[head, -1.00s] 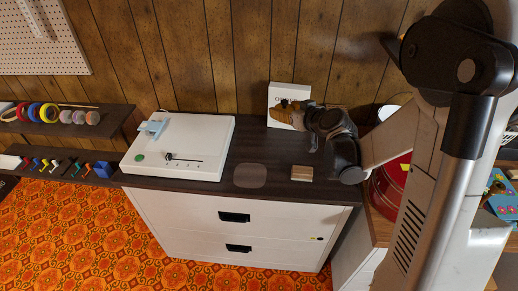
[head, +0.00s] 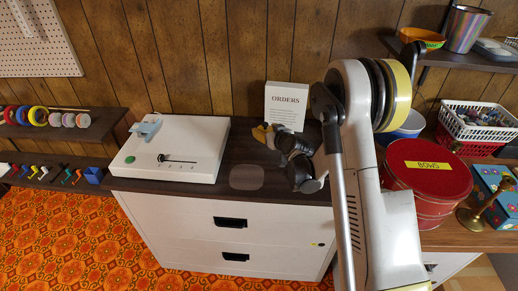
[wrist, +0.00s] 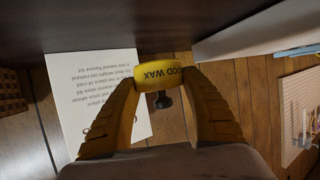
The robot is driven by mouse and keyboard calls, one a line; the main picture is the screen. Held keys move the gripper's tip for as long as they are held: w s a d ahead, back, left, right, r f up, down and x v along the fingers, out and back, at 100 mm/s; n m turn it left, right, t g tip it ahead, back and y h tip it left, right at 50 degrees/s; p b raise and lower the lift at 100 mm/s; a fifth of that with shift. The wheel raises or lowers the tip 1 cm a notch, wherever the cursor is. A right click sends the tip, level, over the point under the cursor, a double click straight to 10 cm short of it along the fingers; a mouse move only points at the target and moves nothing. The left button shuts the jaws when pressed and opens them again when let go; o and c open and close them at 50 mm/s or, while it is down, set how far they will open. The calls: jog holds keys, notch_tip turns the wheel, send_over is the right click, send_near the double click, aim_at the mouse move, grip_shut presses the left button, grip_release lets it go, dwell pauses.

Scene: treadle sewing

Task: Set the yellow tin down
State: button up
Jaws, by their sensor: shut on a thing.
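In the wrist view the yellow tin (wrist: 160,72), lettered "WOOD WAX", is pinched between the two yellow-brown fingers of my gripper (wrist: 163,80). In the head view my gripper (head: 263,134) is low over the back of the dark cabinet top (head: 235,152), in front of the white "ORDERS" card. The tin is too small and covered there to make out clearly. I cannot tell whether the tin touches the top. A grey rounded patch (head: 246,177) lies on the cabinet top nearer the front edge.
The "ORDERS" card (head: 287,104) stands against the wall right behind my gripper. A white box with a slider and green button (head: 171,150) fills the left of the top. A red "BOWS" tin (head: 428,190) and a white basket (head: 477,122) stand at the right.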

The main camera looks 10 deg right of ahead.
aim_at(259, 149)
jog(key=a+f, duration=0.1)
jog(key=a, duration=0.1)
jog(key=shift+s+a+f+b, duration=0.2)
jog(key=shift+a+f+b, duration=0.1)
jog(key=shift+f+b, duration=0.1)
notch_tip(259, 149, down, 4)
jog(key=shift+b, duration=1.1)
jog(key=shift+r, duration=0.15)
jog(key=o, duration=1.2)
